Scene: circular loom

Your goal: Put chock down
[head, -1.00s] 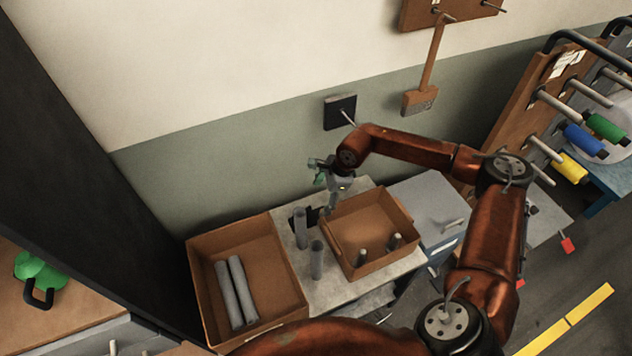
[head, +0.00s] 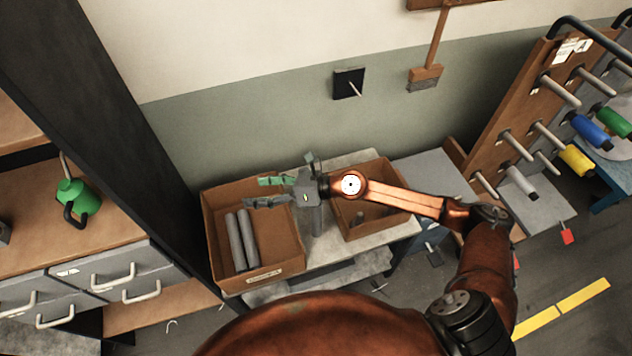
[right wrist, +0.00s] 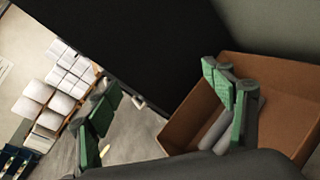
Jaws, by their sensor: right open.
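My right gripper (head: 256,192) is open and empty. Its green-padded fingers point left, over the far part of the left cardboard box (head: 208,245) in the head view. The right wrist view shows the two fingers spread apart (right wrist: 163,95), with nothing between them and the box (right wrist: 275,75) behind the right finger. I cannot pick out a chock for certain in either view. My left gripper is not in view.
Two grey tubes (head: 242,240) lie in the left box. Another cardboard box (head: 385,222) stands to its right on the grey table (head: 335,255), partly hidden by my arm. A spool rack (head: 520,120) stands at right, and a green can (head: 78,198) at left.

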